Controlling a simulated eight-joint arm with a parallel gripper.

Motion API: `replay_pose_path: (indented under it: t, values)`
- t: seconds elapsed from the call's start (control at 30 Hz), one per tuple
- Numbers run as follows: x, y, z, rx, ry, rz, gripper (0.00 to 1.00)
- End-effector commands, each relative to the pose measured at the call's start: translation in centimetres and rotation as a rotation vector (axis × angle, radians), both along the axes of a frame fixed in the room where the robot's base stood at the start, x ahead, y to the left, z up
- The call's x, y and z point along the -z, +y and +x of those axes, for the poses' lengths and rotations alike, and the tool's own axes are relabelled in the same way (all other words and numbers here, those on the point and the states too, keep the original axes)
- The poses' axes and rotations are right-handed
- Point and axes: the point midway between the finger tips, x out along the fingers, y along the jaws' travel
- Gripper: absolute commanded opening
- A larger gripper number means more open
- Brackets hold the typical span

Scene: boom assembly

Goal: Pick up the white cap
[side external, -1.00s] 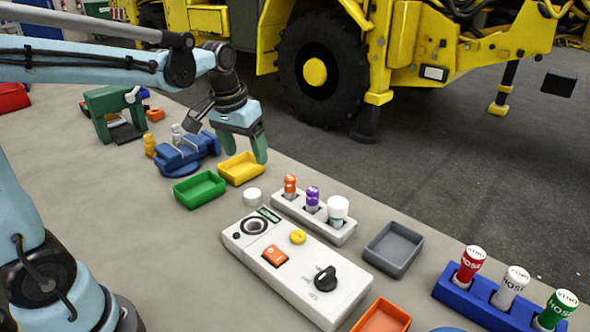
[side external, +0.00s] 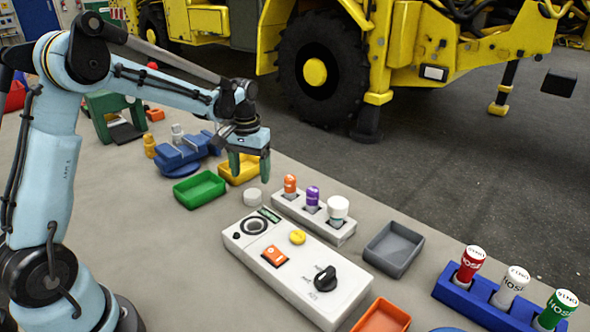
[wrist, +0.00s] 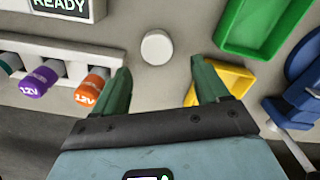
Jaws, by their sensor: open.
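A small round white cap (side external: 252,197) sits loose on the grey table, beside the corner of the white control panel. In the wrist view the white cap (wrist: 156,47) lies ahead of the fingertips, roughly centred between them. My gripper (side external: 250,172) is open and empty, with its green fingers pointing down above the table near the cap. In the wrist view my gripper (wrist: 160,66) shows both fingers apart, not touching the cap. Another white-topped piece (side external: 338,208) stands in the white rack (side external: 320,225).
The rack also holds orange (side external: 290,184) and purple (side external: 312,195) pieces. The control panel (side external: 297,268) lies in front. A green tray (side external: 199,189), yellow tray (side external: 240,172) and blue vise (side external: 185,153) are to the left. A grey tray (side external: 393,250) is to the right.

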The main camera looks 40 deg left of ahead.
Motion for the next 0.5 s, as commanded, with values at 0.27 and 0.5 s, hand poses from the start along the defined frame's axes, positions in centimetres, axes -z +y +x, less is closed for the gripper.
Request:
replay_pose_path:
  t: [0.27,0.5]
  values:
    - [1.9,-0.2,0.0,0.001,0.0,0.0,0.74]
    - [5.2,-0.4,0.0,0.0,-0.001,-0.001,0.74]
